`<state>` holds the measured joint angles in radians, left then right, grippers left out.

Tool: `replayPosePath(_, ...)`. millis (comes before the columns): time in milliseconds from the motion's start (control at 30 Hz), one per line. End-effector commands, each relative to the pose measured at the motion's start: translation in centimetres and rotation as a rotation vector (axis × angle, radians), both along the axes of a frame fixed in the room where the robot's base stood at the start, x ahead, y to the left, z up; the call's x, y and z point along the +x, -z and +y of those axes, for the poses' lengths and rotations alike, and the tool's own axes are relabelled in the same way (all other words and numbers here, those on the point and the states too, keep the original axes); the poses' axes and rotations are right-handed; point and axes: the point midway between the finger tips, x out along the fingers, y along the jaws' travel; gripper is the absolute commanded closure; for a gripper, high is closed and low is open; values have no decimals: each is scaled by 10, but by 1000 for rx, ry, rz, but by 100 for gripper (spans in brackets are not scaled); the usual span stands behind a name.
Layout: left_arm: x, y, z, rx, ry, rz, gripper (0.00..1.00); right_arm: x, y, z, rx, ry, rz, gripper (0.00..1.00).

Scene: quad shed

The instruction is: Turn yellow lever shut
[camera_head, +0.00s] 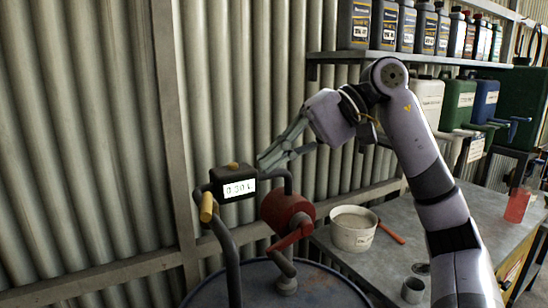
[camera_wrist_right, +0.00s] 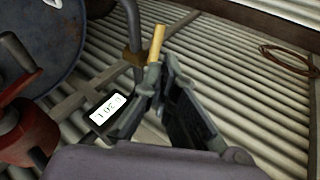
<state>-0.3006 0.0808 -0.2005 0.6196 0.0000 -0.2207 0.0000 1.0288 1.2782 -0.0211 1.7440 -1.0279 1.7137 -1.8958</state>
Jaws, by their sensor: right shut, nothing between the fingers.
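The yellow lever (camera_head: 207,207) is a short yellow grip at the left of the pump's counter, beside a dark curved pipe. It points roughly upright in the head view. In the right wrist view the yellow lever (camera_wrist_right: 157,42) shows just beyond the fingertips. My right gripper (camera_head: 263,166) is shut and empty, above and right of the counter. It appears apart from the lever in the head view. Its fingers also show in the right wrist view (camera_wrist_right: 161,70), where they overlap the lever's lower end; contact cannot be told. My left gripper is out of view.
The black counter (camera_head: 238,187) with a white display stands between lever and gripper. A red pump (camera_head: 287,212) with a crank sits on a blue drum (camera_head: 325,284). A white tub (camera_head: 353,231) stands on the bench at right. A corrugated wall (camera_head: 85,130) is behind.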

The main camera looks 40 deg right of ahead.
Motion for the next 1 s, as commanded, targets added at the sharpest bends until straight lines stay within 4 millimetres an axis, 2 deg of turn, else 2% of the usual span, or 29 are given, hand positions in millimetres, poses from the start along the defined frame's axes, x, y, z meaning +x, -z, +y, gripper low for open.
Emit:
replayPosePath(300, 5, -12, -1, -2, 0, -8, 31, 30, 37, 49, 0, -3, 4, 100)
replayPosePath(500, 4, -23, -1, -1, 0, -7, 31, 42, 51, 67, 0, -1, 2, 100)
replayPosePath(1000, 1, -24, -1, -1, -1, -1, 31, 47, 58, 74, 0, 1, 0, 100)
